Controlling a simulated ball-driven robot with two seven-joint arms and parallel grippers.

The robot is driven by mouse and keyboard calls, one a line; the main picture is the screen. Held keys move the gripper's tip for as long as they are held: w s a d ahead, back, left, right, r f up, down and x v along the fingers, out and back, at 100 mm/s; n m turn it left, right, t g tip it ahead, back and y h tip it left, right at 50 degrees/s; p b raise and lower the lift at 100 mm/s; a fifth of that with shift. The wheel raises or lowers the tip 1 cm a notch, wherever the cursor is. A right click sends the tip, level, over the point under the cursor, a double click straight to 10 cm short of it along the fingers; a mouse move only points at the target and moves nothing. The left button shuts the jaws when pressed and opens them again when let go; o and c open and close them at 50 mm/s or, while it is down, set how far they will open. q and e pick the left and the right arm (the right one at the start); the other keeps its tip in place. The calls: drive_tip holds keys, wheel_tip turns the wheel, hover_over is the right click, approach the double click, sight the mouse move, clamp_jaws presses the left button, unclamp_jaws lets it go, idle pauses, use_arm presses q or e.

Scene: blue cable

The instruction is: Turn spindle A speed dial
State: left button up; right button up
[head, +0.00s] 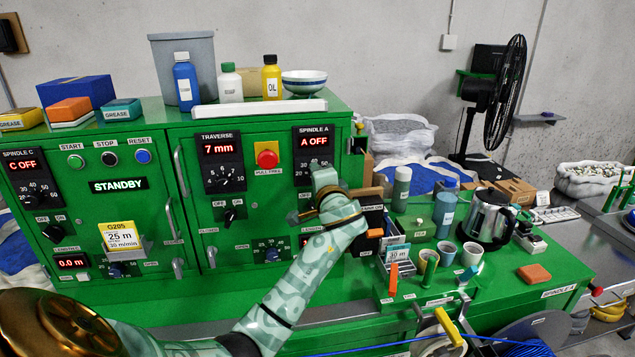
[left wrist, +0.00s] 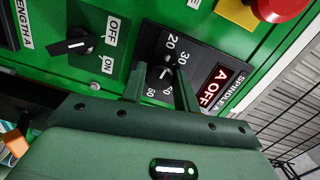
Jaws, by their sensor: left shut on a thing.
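The black spindle A panel (head: 298,150) is on the upper right of the green cabinet. Its red display (head: 313,141) reads "A OFF". My left gripper (head: 318,172) reaches up to the panel and covers most of the speed dial. In the left wrist view, the gripper's two fingers (left wrist: 160,84) are shut on the small black dial knob (left wrist: 166,71). Scale numbers 20, 30 and 60 show around it. The display (left wrist: 213,88) appears beside the dial. My right gripper is in neither view.
A red emergency button (head: 267,155) on yellow sits left of the panel. An OFF/ON switch (left wrist: 72,46) is near the dial. The green bench to the right holds cups, bottles (head: 445,212) and a kettle (head: 487,218). Bottles and a bowl (head: 304,82) stand on the cabinet.

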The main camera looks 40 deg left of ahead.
use_arm(q)
drive_tip(key=shift+f+n, duration=0.15)
drive_tip(key=shift+n, duration=0.45)
drive_tip(key=o, duration=1)
drive_tip(key=shift+c, duration=0.2)
